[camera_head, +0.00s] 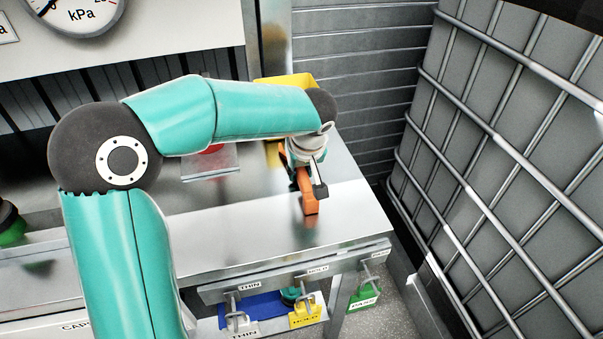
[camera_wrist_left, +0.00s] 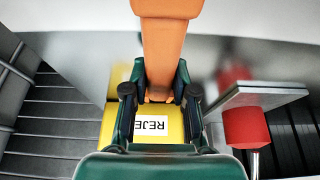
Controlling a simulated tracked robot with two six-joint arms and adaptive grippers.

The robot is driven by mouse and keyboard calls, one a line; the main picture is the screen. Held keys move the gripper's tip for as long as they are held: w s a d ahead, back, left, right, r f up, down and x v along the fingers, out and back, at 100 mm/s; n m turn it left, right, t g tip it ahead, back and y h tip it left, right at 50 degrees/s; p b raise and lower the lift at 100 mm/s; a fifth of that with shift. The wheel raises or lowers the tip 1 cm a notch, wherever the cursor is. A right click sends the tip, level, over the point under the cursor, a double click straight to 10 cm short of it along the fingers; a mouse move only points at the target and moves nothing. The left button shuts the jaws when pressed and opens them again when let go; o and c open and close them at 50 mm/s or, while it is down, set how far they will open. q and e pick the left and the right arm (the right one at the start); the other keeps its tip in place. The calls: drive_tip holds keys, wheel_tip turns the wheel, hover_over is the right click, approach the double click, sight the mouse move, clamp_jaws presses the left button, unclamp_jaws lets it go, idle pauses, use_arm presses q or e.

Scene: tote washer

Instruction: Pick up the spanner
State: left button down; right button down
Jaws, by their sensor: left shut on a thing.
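The spanner (camera_head: 310,202) shows as an orange bar over the right part of the steel bench (camera_head: 345,205). My left gripper (camera_head: 306,178) points down at it from above and is shut on it. In the left wrist view the spanner (camera_wrist_left: 170,50) runs from between the fingers of my left gripper (camera_wrist_left: 160,95) to the top edge. Its far end is out of that view, and part of it is hidden by the gripper. A reflection shows below it on the bench; I cannot tell whether it touches the top. My right gripper is not in view.
A yellow bin (camera_head: 290,80) is behind my left forearm; its label, partly hidden, reads "REJE" (camera_wrist_left: 152,126). A red knob (camera_wrist_left: 247,128) is beside a metal plate (camera_wrist_left: 262,93). Coloured tags hang at the bench front, including yellow HOLD (camera_head: 305,314). A caged grey tank (camera_head: 500,150) stands right.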

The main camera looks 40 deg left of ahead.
use_arm(q)
drive_tip(key=shift+r, duration=0.2)
wheel_tip(320, 180, up, 20)
drive_tip(key=p, duration=0.3)
drive_tip(key=shift+f, duration=0.15)
drive_tip(key=c, duration=1.6)
unclamp_jaws()
drive_tip(key=shift+c, duration=0.2)
clamp_jaws()
